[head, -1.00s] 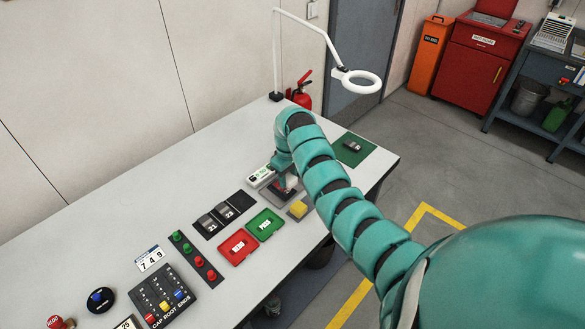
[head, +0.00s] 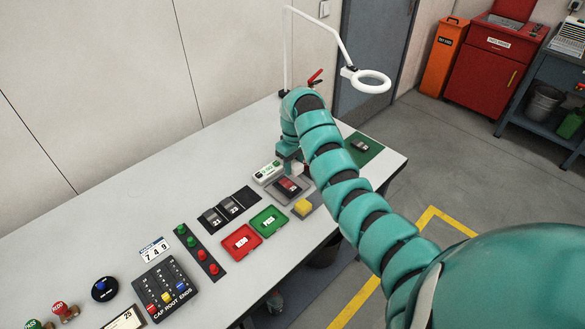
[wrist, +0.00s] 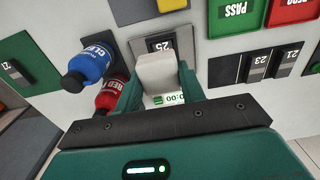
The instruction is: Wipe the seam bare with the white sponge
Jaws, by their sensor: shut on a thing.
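My gripper (wrist: 159,84) is shut on the white sponge (wrist: 157,72), held between its two fingers in the wrist view. A dark plate marked 25 (wrist: 160,44) lies just beyond the sponge, partly hidden by it. In the head view the plate (head: 289,186) sits on a grey tray (head: 272,185) and shows a red patch along its middle. My gripper (head: 290,156) is at the plate's far side there. The seam is hidden in the wrist view. I cannot tell whether the sponge touches the plate.
A blue bottle (wrist: 88,62) and a red bottle (wrist: 112,92) stand close left of my gripper. A small timer (head: 267,172), a yellow block (head: 302,206), a green PASS tray (head: 268,221) and a red tray (head: 241,241) lie nearby. A lamp (head: 366,80) overhangs the table.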

